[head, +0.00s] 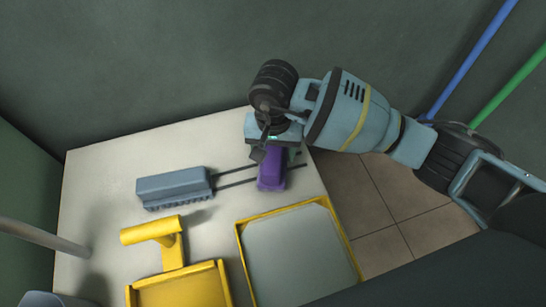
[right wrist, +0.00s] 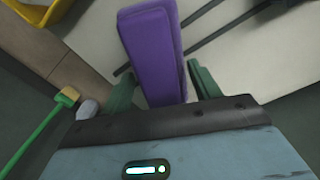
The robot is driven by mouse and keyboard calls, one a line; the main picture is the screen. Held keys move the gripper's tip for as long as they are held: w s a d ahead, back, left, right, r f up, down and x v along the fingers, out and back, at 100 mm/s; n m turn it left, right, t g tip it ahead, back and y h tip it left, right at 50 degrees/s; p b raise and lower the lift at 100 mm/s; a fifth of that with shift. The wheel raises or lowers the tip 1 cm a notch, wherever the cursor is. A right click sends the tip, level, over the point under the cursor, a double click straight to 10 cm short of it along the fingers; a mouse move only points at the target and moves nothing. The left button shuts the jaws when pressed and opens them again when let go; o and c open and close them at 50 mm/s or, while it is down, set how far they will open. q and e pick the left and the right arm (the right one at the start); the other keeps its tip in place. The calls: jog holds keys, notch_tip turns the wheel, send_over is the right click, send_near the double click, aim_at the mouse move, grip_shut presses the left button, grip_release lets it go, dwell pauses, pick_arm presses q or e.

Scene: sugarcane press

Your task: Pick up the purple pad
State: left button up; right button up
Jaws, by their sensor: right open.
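The purple pad (head: 271,171) is a block on the white table, near its right edge in the head view. In the right wrist view the pad (right wrist: 153,45) reaches from the top edge down between the fingers. My right gripper (head: 276,152) is over the pad's far end, open. In the right wrist view its two green fingers (right wrist: 163,84) stand on either side of the pad, with the right finger a little apart from it. The pad's end nearest the palm is hidden there. My left gripper is not in view.
On the white table (head: 105,165) lie a blue-grey brush-like block (head: 173,188), two dark rods (head: 235,178), a yellow-rimmed tray (head: 243,255) and a yellow handled tool (head: 178,287). A dark wall stands behind. Tiled floor (head: 365,200) lies to the right.

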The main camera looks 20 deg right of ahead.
aim_at(274, 151)
jog(key=shift+r, duration=0.1)
jog(key=c, duration=1.2)
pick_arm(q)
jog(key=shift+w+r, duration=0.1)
pick_arm(e)
jog(key=shift+r, duration=0.5)
jog(key=r, duration=0.1)
jog(key=r+p, duration=0.1)
jog(key=r, duration=0.1)
jog(key=shift+s+p, duration=0.25)
jog(key=shift+p, duration=0.15)
pick_arm(q)
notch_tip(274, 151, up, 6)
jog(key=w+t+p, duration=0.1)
jog(key=p, duration=0.3)
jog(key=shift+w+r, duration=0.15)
pick_arm(e)
jog(key=s+a, duration=0.3)
jog(key=s, duration=1.2)
jog(key=shift+r, duration=0.45)
jog(key=shift+r, duration=0.1)
